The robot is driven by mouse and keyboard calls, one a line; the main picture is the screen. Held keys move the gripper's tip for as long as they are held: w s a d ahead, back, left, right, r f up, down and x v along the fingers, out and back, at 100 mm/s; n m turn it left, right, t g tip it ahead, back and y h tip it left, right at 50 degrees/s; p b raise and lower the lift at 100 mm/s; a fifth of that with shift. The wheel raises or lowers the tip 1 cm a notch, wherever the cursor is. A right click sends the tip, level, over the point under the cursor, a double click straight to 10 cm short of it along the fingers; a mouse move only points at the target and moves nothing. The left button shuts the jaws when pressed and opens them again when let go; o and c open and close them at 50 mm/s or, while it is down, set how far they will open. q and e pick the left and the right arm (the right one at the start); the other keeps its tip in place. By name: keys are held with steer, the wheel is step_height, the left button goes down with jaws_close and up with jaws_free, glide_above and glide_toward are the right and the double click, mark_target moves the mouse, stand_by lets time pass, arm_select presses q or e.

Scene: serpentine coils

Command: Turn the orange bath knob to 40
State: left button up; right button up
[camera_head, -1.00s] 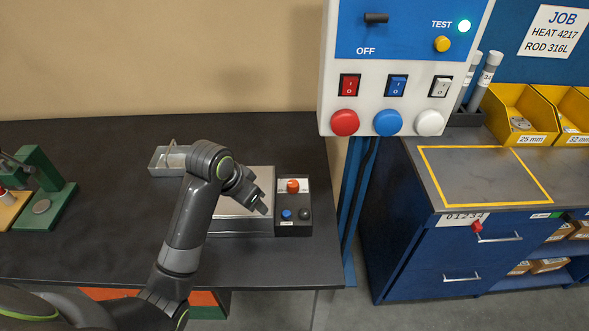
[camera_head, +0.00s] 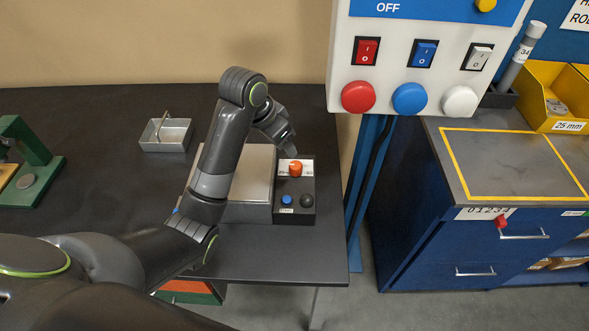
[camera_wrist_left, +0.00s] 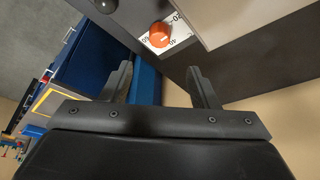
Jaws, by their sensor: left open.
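The orange bath knob (camera_head: 295,169) stands on a white scale plate at the back of a dark control box on the bench. In the left wrist view the knob (camera_wrist_left: 160,34) shows beyond the fingers, with a white pointer line and scale numbers around it, partly cut off and tilted. My left gripper (camera_head: 284,148) is just behind and above the knob in the head view. In the left wrist view its two fingers (camera_wrist_left: 160,82) are apart with nothing between them. The knob is clear of both fingers. My right gripper is not in view.
A blue button (camera_head: 287,199) and a dark knob (camera_head: 306,200) sit at the front of the box. A steel lidded bath (camera_head: 250,185) adjoins it on the left, partly behind my arm. A hanging switch panel (camera_head: 425,75) stands to the right.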

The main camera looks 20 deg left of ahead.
mark_target(295, 165)
arm_select(q)
steer(key=b+x, duration=0.8)
steer(key=x, duration=0.1)
steer(key=shift+f+b, duration=0.25)
steer(key=shift+b, duration=0.1)
steer(key=shift+w+d+f, duration=0.15)
steer(key=shift+f, duration=0.15)
steer(key=shift+p+x, duration=0.3)
steer(key=shift+x, duration=0.5)
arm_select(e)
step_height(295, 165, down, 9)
arm_select(q)
steer(key=shift+f, duration=0.1)
steer(key=c, duration=1)
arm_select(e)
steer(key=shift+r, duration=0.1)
